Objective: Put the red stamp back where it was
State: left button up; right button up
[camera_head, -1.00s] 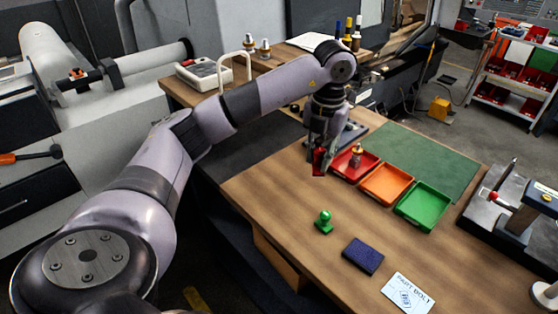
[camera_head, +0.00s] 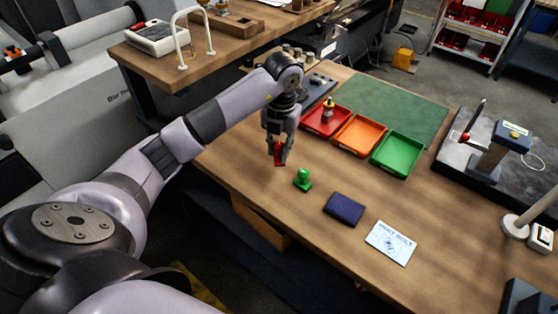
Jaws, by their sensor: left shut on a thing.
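The red stamp (camera_head: 279,158) is held between the fingers of my left gripper (camera_head: 279,150), which is shut on it. The gripper points down over the left part of the wooden table, and the stamp is close to the table top; I cannot tell whether it touches. The fingers hide part of the stamp. A green stamp (camera_head: 303,179) stands upright just to the right and nearer. A dark blue ink pad (camera_head: 344,209) lies to the right of it, and a white printed card (camera_head: 391,242) lies beyond that. My right gripper is not in view.
Red (camera_head: 318,124), orange (camera_head: 352,142) and green (camera_head: 391,161) trays stand in a row behind, with a small bottle-like item (camera_head: 328,108) in the red one. A green mat (camera_head: 400,104) lies behind them. A grey fixture (camera_head: 490,150) stands at right. The front wooden surface (camera_head: 300,225) is clear.

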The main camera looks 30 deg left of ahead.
aim_at(280, 156)
pick_arm(q)
jog(key=shift+f, duration=0.7)
notch_tip(280, 156, down, 4)
jog(key=shift+p, duration=0.6)
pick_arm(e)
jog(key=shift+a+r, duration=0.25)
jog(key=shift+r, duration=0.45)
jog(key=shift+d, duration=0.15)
pick_arm(q)
jog(key=shift+f, duration=0.2)
jog(key=o, duration=0.9)
jog(key=shift+r, duration=0.1)
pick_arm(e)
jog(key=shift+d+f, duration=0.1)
